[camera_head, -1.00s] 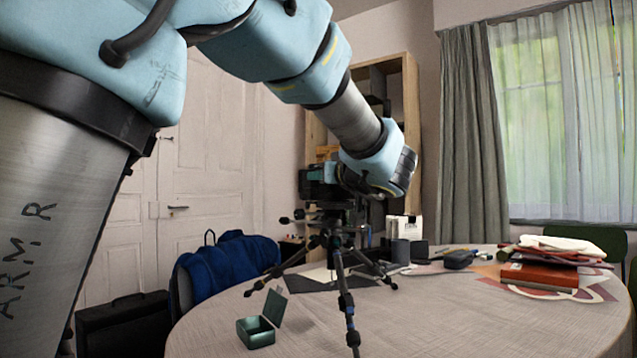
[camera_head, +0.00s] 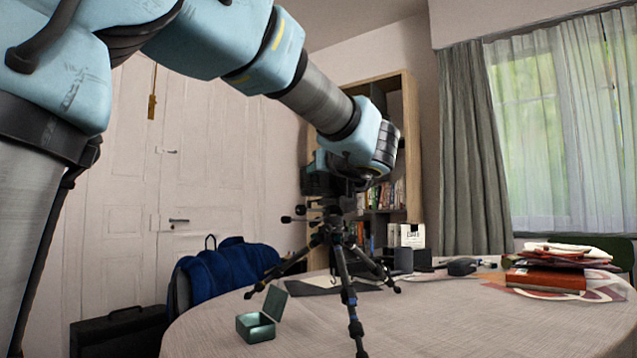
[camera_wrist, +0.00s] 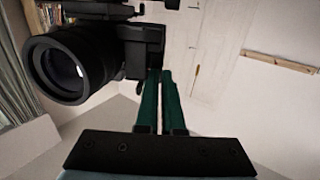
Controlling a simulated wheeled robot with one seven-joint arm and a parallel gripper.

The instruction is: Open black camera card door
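The black camera (camera_head: 316,181) sits on top of a black tripod (camera_head: 345,265) on the round table (camera_head: 430,325). My wrist is close beside it and hides part of it in the head view. In the wrist view the camera (camera_wrist: 85,55) fills the upper left, with its large lens at the left. My gripper (camera_wrist: 160,73) has two green fingers nearly together, with only a thin gap between them. Their tips are next to the right side of the camera body. Whether they touch it, I cannot tell. The card door cannot be made out.
A small open green box (camera_head: 256,328) stands on the table at the front left. A red book (camera_head: 545,279) with cloth on it lies at the right. A blue jacket (camera_head: 222,270) is behind the table's left edge. The front right of the table is clear.

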